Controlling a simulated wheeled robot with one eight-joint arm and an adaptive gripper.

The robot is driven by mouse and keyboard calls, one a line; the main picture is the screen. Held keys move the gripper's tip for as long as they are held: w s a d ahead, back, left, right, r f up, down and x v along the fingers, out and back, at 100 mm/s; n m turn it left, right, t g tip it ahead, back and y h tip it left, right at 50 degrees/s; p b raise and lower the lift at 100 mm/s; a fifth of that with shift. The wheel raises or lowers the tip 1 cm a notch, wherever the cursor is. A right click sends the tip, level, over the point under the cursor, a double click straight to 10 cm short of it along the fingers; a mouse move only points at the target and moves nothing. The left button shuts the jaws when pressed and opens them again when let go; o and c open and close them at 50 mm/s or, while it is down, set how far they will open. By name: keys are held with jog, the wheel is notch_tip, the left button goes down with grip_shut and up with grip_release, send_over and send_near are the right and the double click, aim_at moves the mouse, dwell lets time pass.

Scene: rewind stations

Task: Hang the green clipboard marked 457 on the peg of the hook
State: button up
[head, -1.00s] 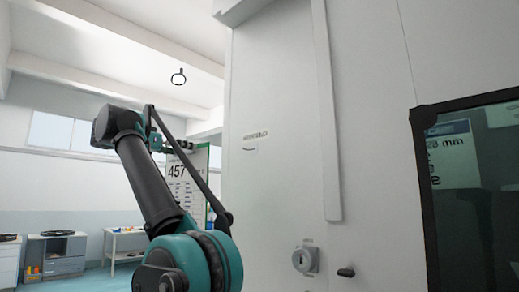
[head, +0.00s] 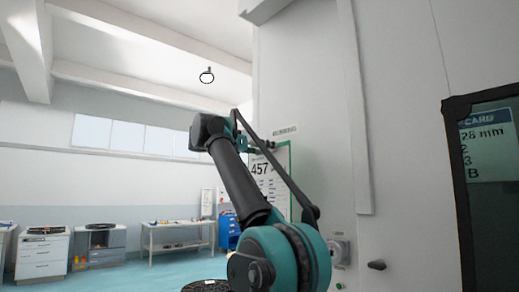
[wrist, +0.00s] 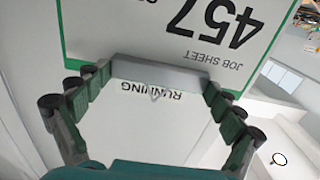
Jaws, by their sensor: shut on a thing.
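The green-bordered clipboard (head: 264,180) marked 457 hangs upright from my gripper (head: 255,147), in front of the pale cabinet wall. The wrist view shows the clipboard (wrist: 130,30) upside down, with its grey clip (wrist: 160,73) between the fingers of my gripper (wrist: 147,86), which is shut on it.
The tall cabinet wall (head: 310,80) stands close on the right, with a key switch (head: 340,252), a dark knob (head: 376,265) and a dark framed window (head: 490,180).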

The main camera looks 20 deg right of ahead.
jog(key=shift+x, duration=1.8)
jog(key=shift+w+d+f, duration=0.3)
jog(key=shift+d+f, duration=0.05)
jog(key=shift+d, duration=0.25)
jog(key=o, duration=1.4)
jog(key=shift+o, duration=0.2)
